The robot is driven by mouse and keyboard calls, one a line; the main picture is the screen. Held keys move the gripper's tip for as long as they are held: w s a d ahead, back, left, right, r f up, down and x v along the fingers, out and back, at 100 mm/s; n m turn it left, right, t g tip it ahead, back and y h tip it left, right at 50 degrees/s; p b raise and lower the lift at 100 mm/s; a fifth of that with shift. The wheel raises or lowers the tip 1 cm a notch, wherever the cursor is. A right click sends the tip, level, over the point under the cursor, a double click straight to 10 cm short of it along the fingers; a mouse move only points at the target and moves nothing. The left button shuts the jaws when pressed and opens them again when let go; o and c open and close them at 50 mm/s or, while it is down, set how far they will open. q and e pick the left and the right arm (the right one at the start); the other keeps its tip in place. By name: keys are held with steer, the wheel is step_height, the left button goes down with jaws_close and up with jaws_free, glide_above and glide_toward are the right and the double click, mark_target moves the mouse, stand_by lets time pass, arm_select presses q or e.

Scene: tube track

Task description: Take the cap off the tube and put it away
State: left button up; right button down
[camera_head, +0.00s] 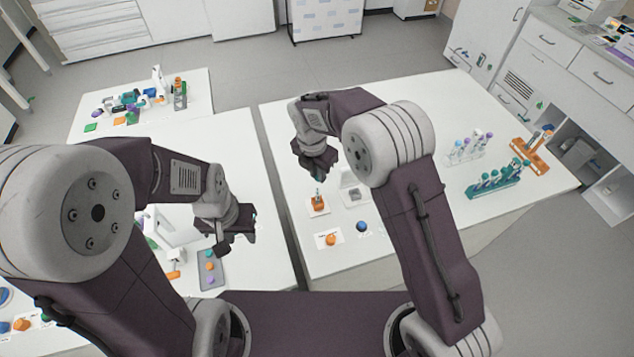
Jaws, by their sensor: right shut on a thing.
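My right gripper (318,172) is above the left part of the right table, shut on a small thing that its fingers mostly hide. Just below it in the picture, an orange stand (318,204) holds a small upright piece with a greenish tint. I cannot tell whether this is the tube. A blue round cap-like piece (362,227) lies on the table, and an orange one (331,240) lies on a white card. My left gripper (237,240) is over the left table near a grey strip; its jaw opening is unclear.
A whitish holder (354,194) is beside the orange stand. Teal (493,181), pale (465,152) and orange (530,152) racks stand to the right. The grey strip (212,284) bears coloured pieces. A gap separates the tables. The right table's back middle is clear.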

steer(key=s+d+r+p, duration=0.1)
steer(key=s+d+r, duration=0.1)
steer(key=d+r, duration=0.7)
steer(key=shift+s+d+r, duration=0.2)
steer(key=shift+s+d, duration=0.1)
steer(key=shift+d, duration=0.75)
